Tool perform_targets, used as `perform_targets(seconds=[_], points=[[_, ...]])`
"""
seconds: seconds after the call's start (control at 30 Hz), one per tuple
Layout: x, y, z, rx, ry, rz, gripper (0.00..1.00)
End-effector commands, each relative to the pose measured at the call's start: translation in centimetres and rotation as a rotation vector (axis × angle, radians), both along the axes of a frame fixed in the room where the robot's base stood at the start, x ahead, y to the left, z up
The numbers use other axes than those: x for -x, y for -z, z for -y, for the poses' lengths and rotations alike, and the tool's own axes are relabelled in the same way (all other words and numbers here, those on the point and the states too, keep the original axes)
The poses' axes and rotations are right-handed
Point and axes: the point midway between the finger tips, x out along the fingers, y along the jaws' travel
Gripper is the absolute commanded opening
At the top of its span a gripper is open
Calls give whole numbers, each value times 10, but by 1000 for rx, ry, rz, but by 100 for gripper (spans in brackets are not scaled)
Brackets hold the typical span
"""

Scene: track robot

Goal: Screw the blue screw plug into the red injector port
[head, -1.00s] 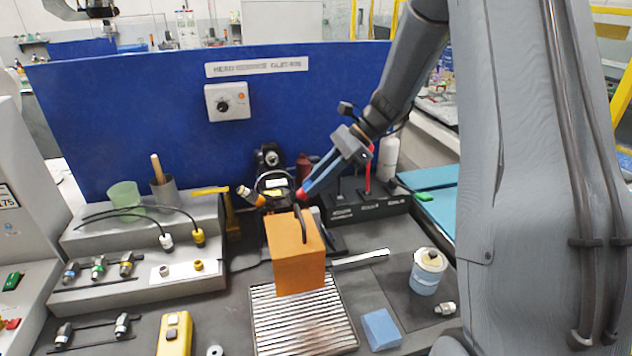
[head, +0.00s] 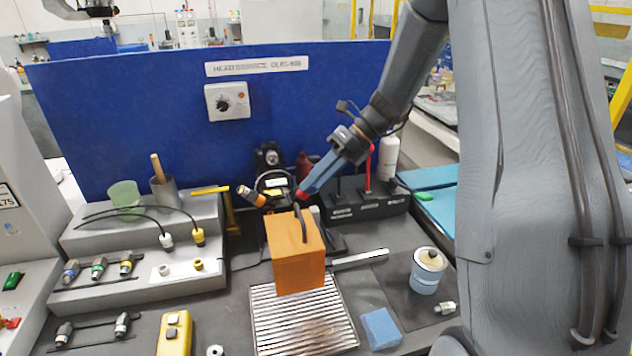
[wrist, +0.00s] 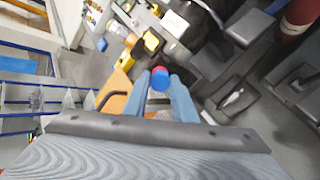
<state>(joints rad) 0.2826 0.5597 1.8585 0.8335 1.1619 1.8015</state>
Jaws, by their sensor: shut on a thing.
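My gripper (head: 304,190) is at the middle of the bench, just behind the top of an orange block. In the wrist view my gripper (wrist: 160,90) is shut on the blue screw plug (wrist: 160,84), which sits between the blue-grey fingertips. The red injector port (wrist: 160,71) shows right beyond the plug, in line with it. In the head view the red port (head: 299,195) shows at the fingertips. The plug and port seem to touch, but how deep the plug sits is hidden. The plug is hidden by the fingers in the head view.
The orange block (head: 296,262) with a black handle stands close in front of my gripper. A yellow-brown capped fitting (head: 251,196) sits just left. A black stand (head: 370,208) with levers is on the right. A blue panel (head: 130,95) closes the back.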

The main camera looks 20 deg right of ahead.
Motion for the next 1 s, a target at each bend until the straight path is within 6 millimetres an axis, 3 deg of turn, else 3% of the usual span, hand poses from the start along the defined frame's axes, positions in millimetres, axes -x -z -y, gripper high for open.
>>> perform_targets(seconds=[0.27,0.3,0.43,0.6,0.7,1.0], points=[[0,1,-1,-2,23,-24,0],[0,1,-1,-2,22,-23,27],[0,0,0,-2,22,-22,46],[0,0,0,-1,22,-19,46],[0,0,0,-1,22,-19,36],[0,-1,0,-1,20,-18,36]])
